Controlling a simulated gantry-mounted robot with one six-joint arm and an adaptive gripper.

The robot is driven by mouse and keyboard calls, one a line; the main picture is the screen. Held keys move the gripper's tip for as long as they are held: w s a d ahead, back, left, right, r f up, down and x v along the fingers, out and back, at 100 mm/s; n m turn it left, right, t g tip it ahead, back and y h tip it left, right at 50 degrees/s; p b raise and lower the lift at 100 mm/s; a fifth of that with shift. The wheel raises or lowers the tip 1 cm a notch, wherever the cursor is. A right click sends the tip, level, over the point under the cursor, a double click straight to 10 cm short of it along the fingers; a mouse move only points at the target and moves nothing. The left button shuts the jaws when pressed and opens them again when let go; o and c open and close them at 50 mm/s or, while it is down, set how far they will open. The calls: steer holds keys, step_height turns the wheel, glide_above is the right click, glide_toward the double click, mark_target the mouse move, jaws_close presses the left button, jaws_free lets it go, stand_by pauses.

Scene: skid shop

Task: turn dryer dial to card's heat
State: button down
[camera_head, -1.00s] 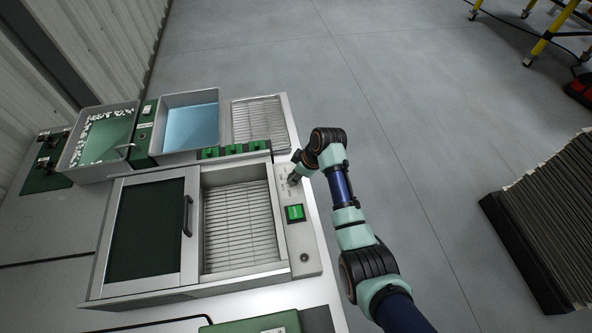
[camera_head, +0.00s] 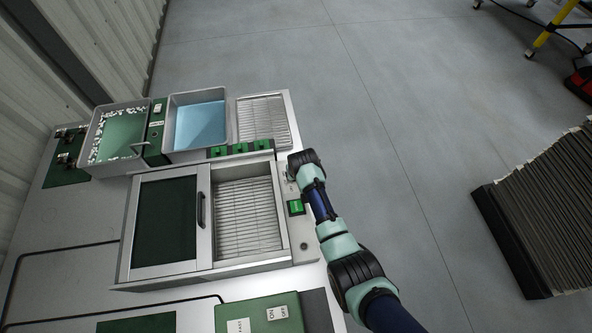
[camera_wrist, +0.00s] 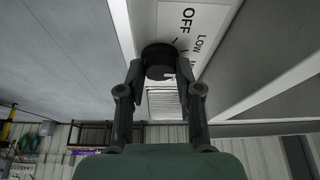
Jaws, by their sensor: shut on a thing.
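The dryer (camera_head: 163,275) stands on the bench with its dark sliding door to the left and a bare wire rack showing. Its control strip (camera_head: 298,228) runs down the right side with a green button (camera_head: 296,207). The black dial (camera_wrist: 158,62) shows in the wrist view, beside a white label (camera_wrist: 200,22) with OFF and LOW; other words are hidden. My gripper (camera_wrist: 160,78) is shut on the dial, one finger on each side. In the head view my wrist hides the dial. A card (camera_head: 238,326) lies on a green board at the front; its print is too small to read.
A grey tub with white bits (camera_head: 122,108) and a tub of blue liquid (camera_head: 197,99) stand behind the dryer, beside a wire rack (camera_head: 263,121). Green blocks (camera_head: 240,148) line the dryer's back edge.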

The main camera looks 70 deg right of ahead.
steer(key=shift+w+a+m+g, duration=0.1)
steer(key=shift+m+g, duration=0.4)
steer(key=shift+m, duration=1)
steer(key=shift+h, duration=0.3)
steer(key=c, duration=0.8)
jaws_free()
steer(key=shift+o, duration=0.2)
steer(key=v, duration=1.2)
